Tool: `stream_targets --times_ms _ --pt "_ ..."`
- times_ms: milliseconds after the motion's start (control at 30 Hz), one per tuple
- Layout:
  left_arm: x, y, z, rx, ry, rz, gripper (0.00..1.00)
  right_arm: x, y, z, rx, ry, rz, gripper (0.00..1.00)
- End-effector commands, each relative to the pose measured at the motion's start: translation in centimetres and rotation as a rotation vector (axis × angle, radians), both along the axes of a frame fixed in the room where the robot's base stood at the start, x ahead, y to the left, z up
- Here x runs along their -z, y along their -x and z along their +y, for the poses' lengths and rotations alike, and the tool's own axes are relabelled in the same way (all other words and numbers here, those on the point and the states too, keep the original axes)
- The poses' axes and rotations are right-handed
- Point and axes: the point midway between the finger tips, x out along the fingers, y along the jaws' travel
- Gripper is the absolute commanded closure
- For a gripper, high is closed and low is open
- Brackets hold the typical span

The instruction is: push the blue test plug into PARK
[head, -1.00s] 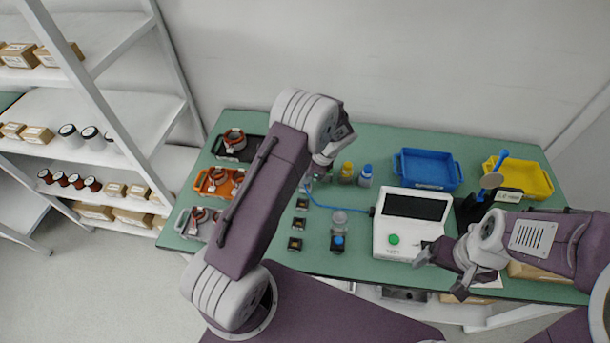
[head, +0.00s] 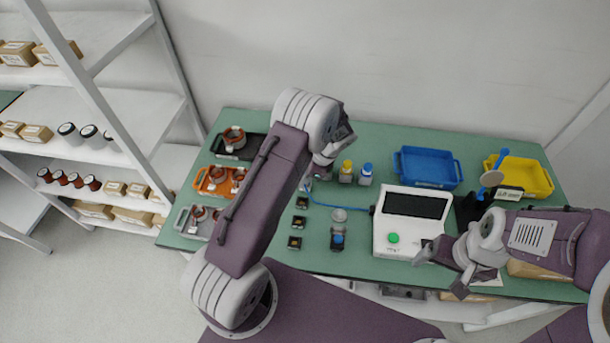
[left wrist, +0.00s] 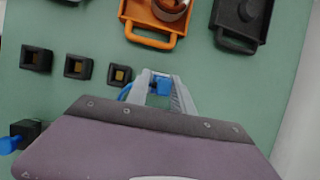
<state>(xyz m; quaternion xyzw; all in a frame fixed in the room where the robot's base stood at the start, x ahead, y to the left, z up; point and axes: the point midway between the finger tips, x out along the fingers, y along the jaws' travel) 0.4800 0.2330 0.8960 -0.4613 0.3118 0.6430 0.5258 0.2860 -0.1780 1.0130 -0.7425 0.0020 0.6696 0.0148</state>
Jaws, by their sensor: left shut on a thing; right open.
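The blue test plug (left wrist: 161,86) is between the fingertips of my left gripper (left wrist: 160,79) in the left wrist view. The gripper is shut on it. In the head view my left arm hides most of this gripper. Several small black sockets stand in a row: one is beside the plug in the left wrist view (left wrist: 119,74), with others further left (left wrist: 77,66). The row also shows in the head view (head: 298,222). I cannot read which is PARK, nor tell whether the plug touches a socket. My right gripper (head: 441,272) is open and empty by the tester.
A blue cable (head: 335,206) runs left from the white tester (head: 400,237). An orange tray (left wrist: 149,36) and a dark tray (left wrist: 240,28) lie near the left gripper. Bottles (head: 346,172), a blue bin (head: 428,168) and a yellow bin (head: 525,176) stand further back.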

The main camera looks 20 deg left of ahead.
Motion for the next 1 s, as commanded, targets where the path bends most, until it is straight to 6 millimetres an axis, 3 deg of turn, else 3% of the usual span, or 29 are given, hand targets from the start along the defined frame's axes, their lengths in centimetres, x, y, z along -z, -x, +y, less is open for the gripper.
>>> stream_targets --times_ms 867,900,1000 --pt "1.1 0.1 0.0 0.0 0.0 0.0 1.0 0.6 0.0 0.0 0.0 0.0 0.0 0.17" --pt "1.1 0.1 0.0 0.0 0.0 0.0 0.69 0.6 0.0 0.0 0.0 0.0 0.0 0.17" --pt "1.1 0.1 0.0 0.0 0.0 0.0 0.47 0.6 0.0 0.0 0.0 0.0 0.0 0.17"
